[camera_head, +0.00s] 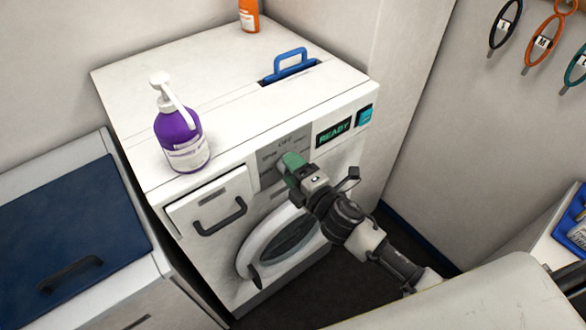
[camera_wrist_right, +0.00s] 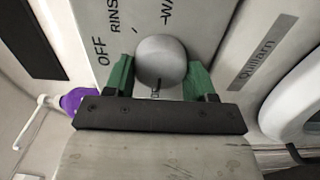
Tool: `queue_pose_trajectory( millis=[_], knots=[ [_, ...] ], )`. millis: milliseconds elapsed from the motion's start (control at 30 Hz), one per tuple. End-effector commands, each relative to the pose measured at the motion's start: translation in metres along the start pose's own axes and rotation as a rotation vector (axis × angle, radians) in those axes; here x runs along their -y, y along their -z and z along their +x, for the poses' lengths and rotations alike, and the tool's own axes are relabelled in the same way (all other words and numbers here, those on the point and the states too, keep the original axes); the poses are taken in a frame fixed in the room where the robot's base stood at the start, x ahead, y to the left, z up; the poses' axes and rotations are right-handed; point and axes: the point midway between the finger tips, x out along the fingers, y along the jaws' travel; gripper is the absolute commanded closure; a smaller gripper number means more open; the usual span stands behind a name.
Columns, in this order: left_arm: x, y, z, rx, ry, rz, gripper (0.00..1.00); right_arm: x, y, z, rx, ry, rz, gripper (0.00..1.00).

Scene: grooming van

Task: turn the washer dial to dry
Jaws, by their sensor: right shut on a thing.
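The washer (camera_head: 230,185) is white and stands in the middle of the head view. Its dial (camera_wrist_right: 161,60) is a round grey knob on a grey panel, seen close up in the right wrist view. The labels OFF and RINSE and part of another word starting "WA" show around it. My right gripper (camera_head: 291,163) reaches the panel from the lower right and hides the dial in the head view. Its green fingers (camera_wrist_right: 160,80) are shut on the dial, one on each side. I cannot tell which label the dial points at. My left gripper is not in view.
A purple pump bottle (camera_head: 181,140) stands on the washer's top near the front left. A display reading READY (camera_head: 333,132) and a teal button (camera_head: 365,115) sit right of the dial. The round door (camera_head: 248,255) is below. A blue-lidded cabinet (camera_head: 70,235) stands at left.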

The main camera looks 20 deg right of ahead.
Motion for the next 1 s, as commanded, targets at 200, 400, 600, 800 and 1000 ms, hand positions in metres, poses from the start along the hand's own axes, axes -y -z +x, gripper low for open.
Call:
queue_pose_trajectory(
  millis=[200, 400, 600, 800, 1000],
  knots=[
    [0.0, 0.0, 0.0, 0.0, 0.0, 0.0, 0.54, 0.0, 0.0, 0.0, -0.001, 0.0, -0.004, 0.68],
    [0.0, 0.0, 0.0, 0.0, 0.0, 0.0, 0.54, 0.0, 0.0, 0.0, 0.0, 0.001, -0.004, 0.23],
    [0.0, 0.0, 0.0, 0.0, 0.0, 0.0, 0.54, 0.0, 0.0, 0.0, 0.0, 0.001, -0.002, 0.21],
    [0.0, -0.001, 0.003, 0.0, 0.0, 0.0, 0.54, 0.003, 0.0, -0.009, 0.0, 0.003, -0.002, 0.21],
    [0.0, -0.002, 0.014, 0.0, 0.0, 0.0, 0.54, 0.005, 0.0, -0.044, 0.0, 0.004, -0.002, 0.21]
  ],
)
